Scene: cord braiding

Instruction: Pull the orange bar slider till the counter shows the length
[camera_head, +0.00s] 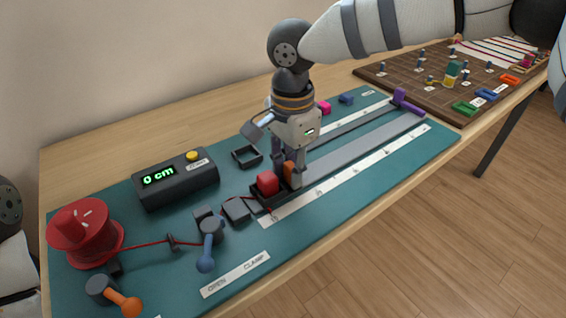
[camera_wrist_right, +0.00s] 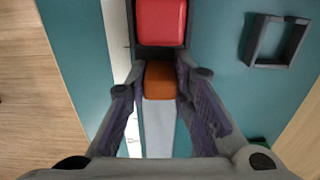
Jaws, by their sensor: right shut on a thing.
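The orange bar slider (camera_head: 288,169) stands at the near-left end of a grey rail on the teal board, just behind a red block (camera_head: 267,183). My right gripper (camera_head: 291,180) comes down over it from above and is shut on it. In the right wrist view the orange top (camera_wrist_right: 160,80) sits between the two fingers, with the red block (camera_wrist_right: 160,22) directly beyond it. The counter (camera_head: 176,178) is a dark box with a yellow button, and its green display reads 0 cm. My left gripper is not in view.
A red spool (camera_head: 85,232) feeds red cord past a small guide (camera_head: 172,242) and a blue-handled clamp (camera_head: 210,240). An orange-handled lever (camera_head: 115,294) stands near the front left. The rail (camera_head: 365,147) runs clear toward a purple piece (camera_head: 407,101). A small black tray (camera_head: 247,156) lies behind.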

